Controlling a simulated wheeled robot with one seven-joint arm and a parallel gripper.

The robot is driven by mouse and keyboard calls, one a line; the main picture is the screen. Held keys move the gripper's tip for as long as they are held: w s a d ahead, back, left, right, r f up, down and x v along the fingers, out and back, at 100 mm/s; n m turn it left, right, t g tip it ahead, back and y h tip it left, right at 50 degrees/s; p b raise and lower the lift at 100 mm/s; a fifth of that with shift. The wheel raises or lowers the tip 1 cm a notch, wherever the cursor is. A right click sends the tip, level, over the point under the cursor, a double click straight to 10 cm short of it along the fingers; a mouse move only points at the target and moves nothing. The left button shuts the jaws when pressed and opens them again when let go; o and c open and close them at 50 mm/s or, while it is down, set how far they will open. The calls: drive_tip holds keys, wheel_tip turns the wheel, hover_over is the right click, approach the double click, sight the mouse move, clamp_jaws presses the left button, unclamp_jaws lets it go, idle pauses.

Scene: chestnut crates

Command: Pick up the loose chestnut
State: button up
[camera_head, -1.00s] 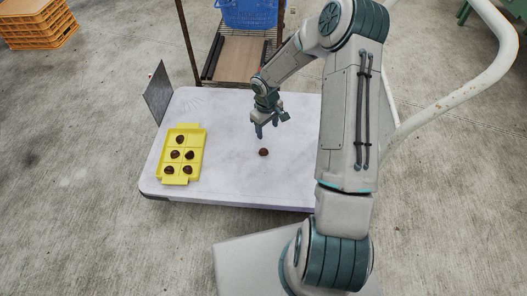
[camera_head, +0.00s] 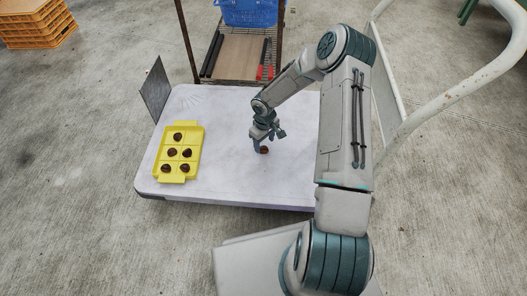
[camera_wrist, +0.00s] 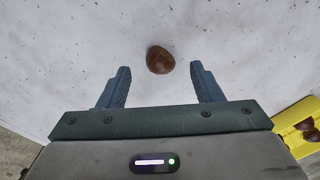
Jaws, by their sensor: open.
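The loose chestnut (camera_head: 264,150) is dark brown and lies on the pale tabletop (camera_head: 225,170), right of the yellow tray. In the wrist view the chestnut (camera_wrist: 160,60) shows whole, centred sideways and just beyond the fingertips. My gripper (camera_head: 262,143) is low over the table at the chestnut, and partly covers it in the head view. In the wrist view my gripper (camera_wrist: 161,72) is open, its two fingers wide apart with nothing between them. I cannot tell how high the fingertips are above the table.
The yellow tray (camera_head: 196,155) with several chestnuts in compartments stands at the table's left; its edge also shows in the wrist view (camera_wrist: 285,118). A dark upright panel (camera_head: 156,88) stands at the far left edge. A blue basket (camera_head: 250,12) is behind. The tabletop between tray and gripper is clear.

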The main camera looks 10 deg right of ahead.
sight(263, 148)
drive_tip(key=f, duration=0.2)
drive_tip(key=f+b, duration=0.1)
drive_tip(key=f, duration=0.1)
drive_tip(key=shift+w+a+b, duration=0.15)
drive_tip(key=shift+w+b, duration=0.05)
drive_tip(key=shift+b, duration=0.1)
drive_tip(key=shift+r, duration=0.1)
drive_tip(key=c, duration=1.1)
drive_tip(key=shift+o, duration=0.2)
drive_tip(key=shift+r, duration=0.15)
